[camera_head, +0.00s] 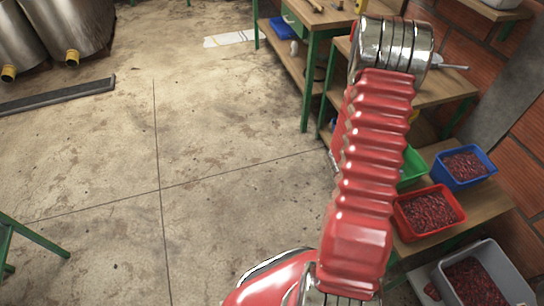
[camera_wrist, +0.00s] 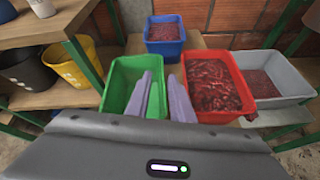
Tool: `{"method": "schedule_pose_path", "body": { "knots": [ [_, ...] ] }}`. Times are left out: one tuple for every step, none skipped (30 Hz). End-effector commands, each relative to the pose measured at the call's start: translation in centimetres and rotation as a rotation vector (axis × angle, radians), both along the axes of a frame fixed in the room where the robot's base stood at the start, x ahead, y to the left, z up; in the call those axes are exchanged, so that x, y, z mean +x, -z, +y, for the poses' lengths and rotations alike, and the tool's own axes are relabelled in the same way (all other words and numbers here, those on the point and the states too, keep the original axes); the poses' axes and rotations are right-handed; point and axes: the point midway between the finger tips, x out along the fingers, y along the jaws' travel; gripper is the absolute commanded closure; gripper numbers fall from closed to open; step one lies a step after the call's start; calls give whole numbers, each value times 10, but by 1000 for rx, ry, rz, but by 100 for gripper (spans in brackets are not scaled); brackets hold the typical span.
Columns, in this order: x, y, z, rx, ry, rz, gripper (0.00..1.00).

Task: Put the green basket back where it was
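The green basket (camera_wrist: 122,75) stands on a wooden shelf in the wrist view, left of a red basket; its visible inside looks empty. In the head view only a small part of the green basket (camera_head: 411,165) shows, mostly hidden behind my red arm. My gripper (camera_wrist: 160,75) is open, its two grey-purple fingers apart at the right side of the green basket. Green shows between the fingers, so they appear to straddle the basket's right wall. I cannot tell whether either finger touches it. In the head view my fingers are hidden.
The red basket (camera_wrist: 213,85) of red beans is close to my right finger. A blue basket (camera_wrist: 165,35) stands behind, and a grey bin (camera_wrist: 274,88) to the right. A yellow bucket (camera_wrist: 74,64) and black bucket (camera_wrist: 29,72) stand left. Open floor (camera_head: 200,150) lies left of the shelves.

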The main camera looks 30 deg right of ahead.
Motion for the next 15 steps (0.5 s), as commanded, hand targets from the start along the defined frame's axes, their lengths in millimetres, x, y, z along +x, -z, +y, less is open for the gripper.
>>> {"method": "schedule_pose_path", "body": {
  "knots": [
    [5,-17,4,-14,24,-32,79],
    [6,-26,6,-19,41,-48,79],
    [7,-36,10,-24,66,-71,79],
    [8,-44,13,-28,83,-88,79],
    [9,-51,17,-32,100,-106,79],
    [10,-61,21,-35,123,-130,79],
    [10,-68,25,-36,140,-149,79],
    [11,-75,29,-37,156,-167,79],
    [12,-84,35,-39,180,-193,79],
    [12,-90,39,-38,195,-213,79],
    [13,-96,44,-37,211,-232,79],
    [13,-104,50,-36,234,-259,79],
    [14,-110,55,-33,249,-279,79],
    [14,-116,60,-30,264,-299,79],
    [15,-123,67,-25,286,-326,79]
  ]
}}
